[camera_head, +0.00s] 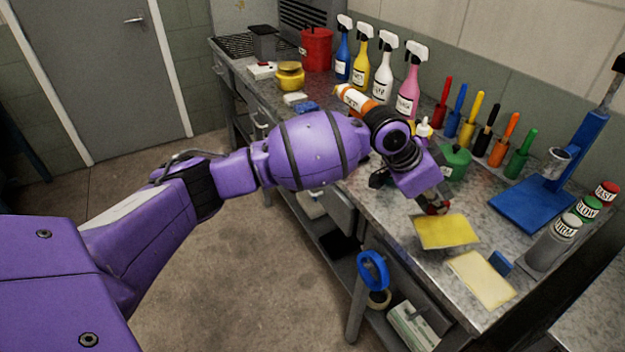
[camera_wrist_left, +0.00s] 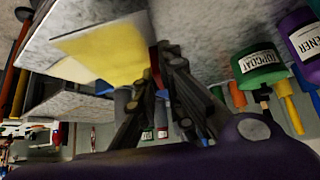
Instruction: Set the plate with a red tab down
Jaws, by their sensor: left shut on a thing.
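A yellow plate (camera_head: 447,232) is at the front of the metal workbench, and my left gripper (camera_head: 437,207) is at its back edge. A small red tab shows between the fingertips. In the left wrist view the gripper (camera_wrist_left: 165,58) is shut on the red tab of the yellow plate (camera_wrist_left: 110,48). The plate looks close over the bench top with a shadow beside it; whether it touches the bench I cannot tell. A second, paler plate (camera_head: 482,278) lies just in front and to the right. My right gripper is not in view.
Blue tape (camera_head: 373,270) hangs at the front edge.

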